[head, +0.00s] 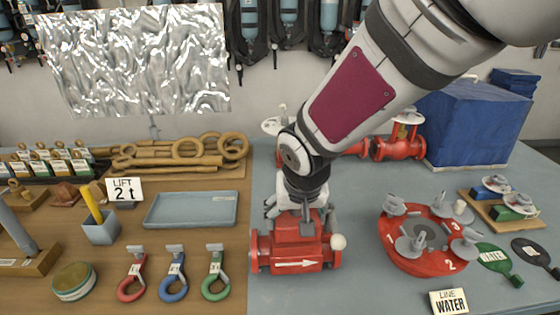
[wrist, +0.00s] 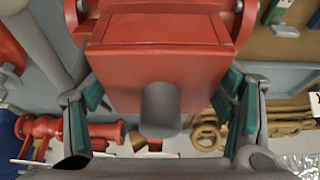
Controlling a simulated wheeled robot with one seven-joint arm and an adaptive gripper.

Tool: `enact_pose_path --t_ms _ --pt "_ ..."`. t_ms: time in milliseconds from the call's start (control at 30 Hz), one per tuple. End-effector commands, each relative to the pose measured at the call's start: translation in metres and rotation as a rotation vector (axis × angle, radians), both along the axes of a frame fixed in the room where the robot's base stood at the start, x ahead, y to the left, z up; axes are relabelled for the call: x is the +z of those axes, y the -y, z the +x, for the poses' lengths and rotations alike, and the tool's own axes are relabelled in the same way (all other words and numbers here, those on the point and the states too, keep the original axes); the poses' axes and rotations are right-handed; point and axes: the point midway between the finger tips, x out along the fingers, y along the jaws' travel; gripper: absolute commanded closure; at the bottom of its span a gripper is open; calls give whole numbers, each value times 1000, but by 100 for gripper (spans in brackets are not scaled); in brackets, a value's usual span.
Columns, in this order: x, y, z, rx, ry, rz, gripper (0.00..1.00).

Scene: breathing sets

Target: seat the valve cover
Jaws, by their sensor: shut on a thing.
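The valve body (head: 297,265) is a red block with side flanges and a white arrow, standing on the grey-blue bench. The valve cover (head: 295,226) is a red block at the top of the body, under my gripper (head: 300,208). In the wrist view the cover (wrist: 165,62) fills the middle, with a grey round post (wrist: 160,108) pointing at the camera. My gripper (wrist: 165,95) is shut on the cover, its teal pads at both sides. The cover is in line with the body, but I cannot tell whether a gap is left between them.
A white ball knob (head: 338,241) is close at the valve's right. Further right stand a red round manifold (head: 418,262) with grey levers and a "LINE WATER" sign (head: 449,302). Red pipework (head: 399,147) is behind. A blue tray (head: 191,209) and coloured rings lie left.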

Motion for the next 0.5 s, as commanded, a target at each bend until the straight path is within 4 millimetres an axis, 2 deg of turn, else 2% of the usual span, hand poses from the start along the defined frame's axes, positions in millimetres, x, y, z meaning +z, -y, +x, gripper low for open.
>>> enact_pose_path --t_ms 500 --pt "-11 0 0 1 1 0 62"
